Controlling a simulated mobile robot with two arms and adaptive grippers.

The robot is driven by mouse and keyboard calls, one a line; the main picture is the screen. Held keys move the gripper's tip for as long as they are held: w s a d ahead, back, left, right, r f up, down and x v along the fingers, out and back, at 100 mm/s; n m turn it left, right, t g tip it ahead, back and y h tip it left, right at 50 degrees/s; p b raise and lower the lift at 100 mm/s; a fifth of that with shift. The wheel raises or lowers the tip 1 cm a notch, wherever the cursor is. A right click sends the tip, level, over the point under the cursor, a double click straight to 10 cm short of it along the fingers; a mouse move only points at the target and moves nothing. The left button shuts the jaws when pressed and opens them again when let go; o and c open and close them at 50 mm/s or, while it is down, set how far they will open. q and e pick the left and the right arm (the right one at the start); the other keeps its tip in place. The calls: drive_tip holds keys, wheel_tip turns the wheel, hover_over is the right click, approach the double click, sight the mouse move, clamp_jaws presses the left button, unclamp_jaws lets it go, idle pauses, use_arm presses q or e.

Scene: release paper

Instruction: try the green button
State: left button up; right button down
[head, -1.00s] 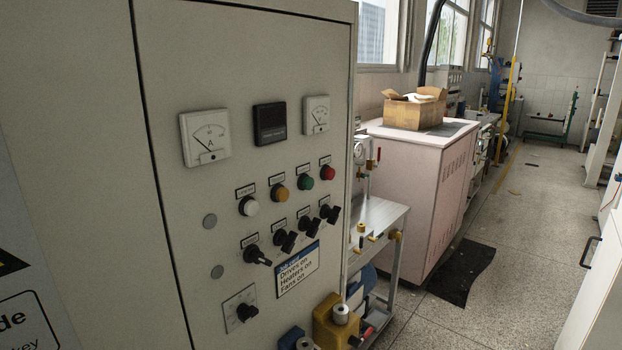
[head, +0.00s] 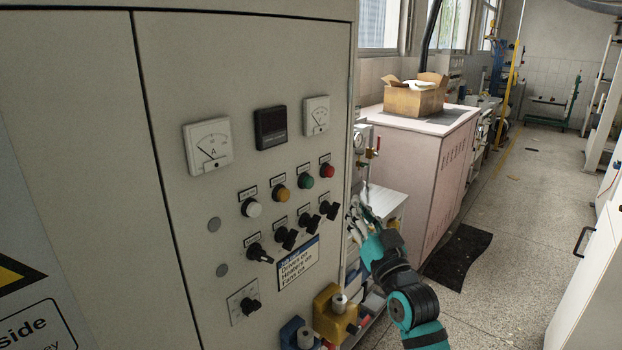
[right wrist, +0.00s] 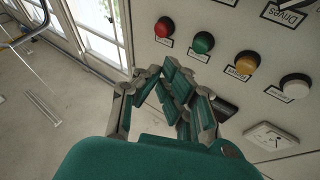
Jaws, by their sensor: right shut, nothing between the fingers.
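The green button (head: 306,182) sits on the grey control panel (head: 180,60), between the amber button (head: 282,194) and the red button (head: 327,170). It also shows in the right wrist view (right wrist: 203,42), beyond my fingers. My right gripper (head: 358,208) is to the right of the panel's button rows in the head view, apart from the green button. In the right wrist view my right gripper (right wrist: 178,82) has its fingers drawn together with nothing between them. My left gripper is out of view.
A white button (head: 251,208) and several black rotary switches (head: 257,253) share the panel. Gauges (head: 207,145) are above. A metal side table (head: 385,200) and pink cabinet (head: 425,165) with a cardboard box (head: 414,99) stand right.

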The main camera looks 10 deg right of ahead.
sight(308, 182)
drive_tip(key=r, duration=0.3)
drive_tip(key=shift+s+r+t+y, duration=0.15)
drive_tip(key=shift+s+t+y, duration=0.15)
drive_tip(key=shift+s, duration=0.1)
drive_tip(key=w+a+b, duration=0.1)
drive_tip(key=w+a, duration=0.4)
drive_tip(key=w, duration=0.2)
drive_tip(key=shift+a, duration=0.25)
idle(1.3)
drive_tip(key=shift+w+a, duration=0.25)
drive_tip(key=shift+w, duration=0.05)
